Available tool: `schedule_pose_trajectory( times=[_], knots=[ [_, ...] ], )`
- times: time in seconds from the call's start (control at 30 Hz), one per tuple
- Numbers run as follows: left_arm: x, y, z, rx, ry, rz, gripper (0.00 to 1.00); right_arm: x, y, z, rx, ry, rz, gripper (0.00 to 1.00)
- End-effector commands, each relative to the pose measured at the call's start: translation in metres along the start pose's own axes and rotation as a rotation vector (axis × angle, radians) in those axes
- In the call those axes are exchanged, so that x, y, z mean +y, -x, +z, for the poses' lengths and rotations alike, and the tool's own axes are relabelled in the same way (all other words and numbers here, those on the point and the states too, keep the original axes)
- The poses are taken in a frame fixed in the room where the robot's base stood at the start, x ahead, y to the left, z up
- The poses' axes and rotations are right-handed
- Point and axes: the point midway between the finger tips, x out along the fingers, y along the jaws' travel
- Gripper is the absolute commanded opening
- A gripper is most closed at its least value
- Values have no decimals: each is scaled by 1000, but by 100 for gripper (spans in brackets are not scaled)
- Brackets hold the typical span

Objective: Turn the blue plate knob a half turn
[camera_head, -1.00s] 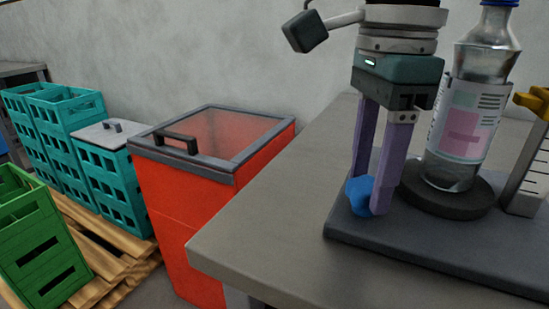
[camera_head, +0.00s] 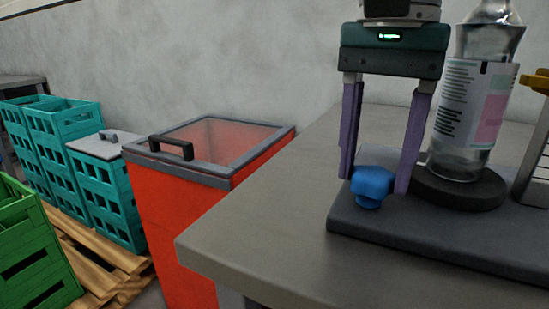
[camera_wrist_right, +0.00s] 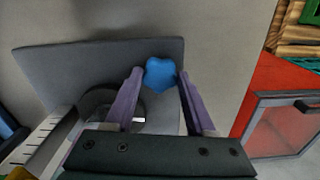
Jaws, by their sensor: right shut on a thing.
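The blue plate knob (camera_head: 372,187), star-shaped, stands at the near left corner of the dark base plate (camera_head: 440,243). My right gripper (camera_head: 374,184) comes down from above and is shut on the knob, one purple finger on each side. In the right wrist view the knob (camera_wrist_right: 160,74) shows between the fingertips (camera_wrist_right: 160,82). A clear bottle (camera_head: 458,160) with a white and pink label stands upright on a round black disc (camera_head: 455,193) on the plate, just right of the gripper. My left gripper is not in view.
A yellow-topped upright with a scale (camera_head: 537,165) stands right of the bottle. The grey table (camera_head: 265,225) is bare left of the plate. An orange bin (camera_head: 185,225), teal crates (camera_head: 70,120) and a green crate (camera_head: 30,250) stand beyond its left edge.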

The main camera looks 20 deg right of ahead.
Motion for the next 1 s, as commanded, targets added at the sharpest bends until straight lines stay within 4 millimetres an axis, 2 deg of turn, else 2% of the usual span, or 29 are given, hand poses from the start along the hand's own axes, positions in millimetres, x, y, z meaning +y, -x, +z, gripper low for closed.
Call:
schedule_pose_trajectory(
  times=[0.3,0.8,0.83,1.0],
  knots=[
    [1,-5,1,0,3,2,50,0,1,0,-1,113,-2,0],
    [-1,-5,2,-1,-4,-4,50,0,1,0,-1,131,-1,0],
    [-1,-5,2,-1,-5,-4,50,0,1,0,-1,131,-1,56],
    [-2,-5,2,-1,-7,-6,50,0,1,0,-1,130,-1,75]
  ],
)
